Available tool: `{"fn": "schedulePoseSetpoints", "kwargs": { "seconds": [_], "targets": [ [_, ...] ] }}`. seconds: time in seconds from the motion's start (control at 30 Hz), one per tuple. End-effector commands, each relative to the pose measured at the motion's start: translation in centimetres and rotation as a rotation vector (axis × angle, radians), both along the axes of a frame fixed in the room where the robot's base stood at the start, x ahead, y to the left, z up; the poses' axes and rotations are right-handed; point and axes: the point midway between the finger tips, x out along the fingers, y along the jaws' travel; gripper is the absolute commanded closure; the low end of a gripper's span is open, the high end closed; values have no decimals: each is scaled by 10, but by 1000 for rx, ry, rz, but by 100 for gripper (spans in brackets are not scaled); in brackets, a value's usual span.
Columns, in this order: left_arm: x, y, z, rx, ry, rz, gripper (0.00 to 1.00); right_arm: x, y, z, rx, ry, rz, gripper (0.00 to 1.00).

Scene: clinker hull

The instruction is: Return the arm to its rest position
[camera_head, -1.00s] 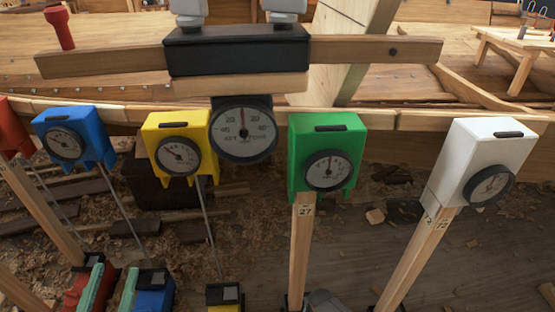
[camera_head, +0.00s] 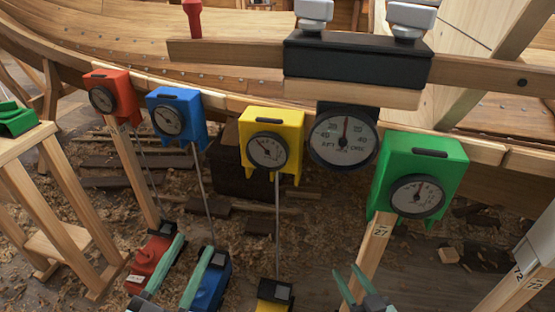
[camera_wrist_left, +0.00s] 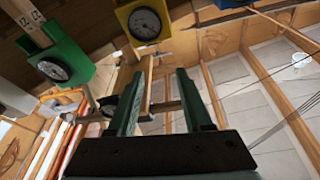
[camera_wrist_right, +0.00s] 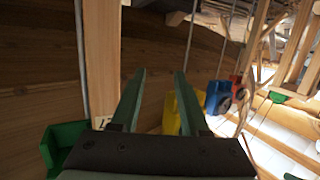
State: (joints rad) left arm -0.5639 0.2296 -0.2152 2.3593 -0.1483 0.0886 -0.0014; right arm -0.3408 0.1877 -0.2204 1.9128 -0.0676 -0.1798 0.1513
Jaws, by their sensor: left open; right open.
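My left gripper (camera_head: 194,245) is low in the head view, in front of the red and blue floor units. Its two teal fingers are apart, and the left wrist view (camera_wrist_left: 157,95) shows nothing between them. Most of both arms is out of the head view.
Red (camera_head: 110,93), blue (camera_head: 176,118), yellow (camera_head: 272,140) and green (camera_head: 420,185) gauge boxes line the hull edge. A black block with a dial (camera_head: 355,65) sits on a plank. A wooden stand (camera_head: 65,200) is at left. Shavings cover the floor.

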Motion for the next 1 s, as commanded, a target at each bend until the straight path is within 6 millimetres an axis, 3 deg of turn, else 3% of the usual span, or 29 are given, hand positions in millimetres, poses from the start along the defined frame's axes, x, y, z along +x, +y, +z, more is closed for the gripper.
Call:
{"fn": "schedulePoseSetpoints", "kwargs": {
  "seconds": [0.03,0.1,0.2,0.47,0.77,1.0],
  "targets": [
    [0,0,0,0,0,0,50,-9,4,27,-9,-74,19,55],
    [0,0,0,0,0,0,50,-19,9,63,-24,-173,40,55],
    [0,0,0,0,0,0,50,-35,14,105,-39,-292,63,55],
    [0,0,1,0,5,1,50,-76,21,197,-69,-533,94,55],
    [7,8,-14,1,244,40,50,-65,13,177,-67,-280,61,55],
    [-6,17,-38,3,523,84,50,-78,4,152,-66,1,27,55]
  ]
}}
